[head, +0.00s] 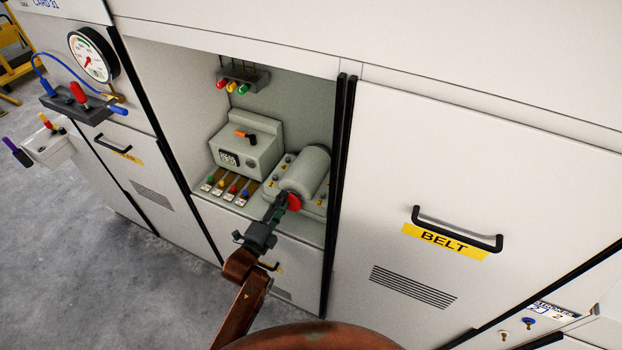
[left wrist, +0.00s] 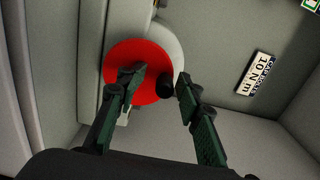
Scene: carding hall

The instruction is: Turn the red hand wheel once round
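The red hand wheel (head: 294,202) is on the near end of a grey cylindrical housing (head: 307,172) inside the open cabinet bay. My left gripper (head: 281,202) reaches up to it and partly covers it. In the left wrist view the wheel (left wrist: 148,58) is a red disc with a short black knob (left wrist: 164,88) near its lower right edge. There my left gripper (left wrist: 158,82) has its fingers spread, one over the disc and one to the right of the knob. The knob shows between the fingertips; I cannot tell whether either touches it. My right gripper is not in view.
Left of the housing stands a grey box (head: 247,145) with an orange-tipped switch, with several coloured levers (head: 228,187) before it. Coloured lamps (head: 232,86) hang above. The bay's black-edged right side (head: 338,180) is close to the wheel. A BELT door handle (head: 457,230) protrudes farther right.

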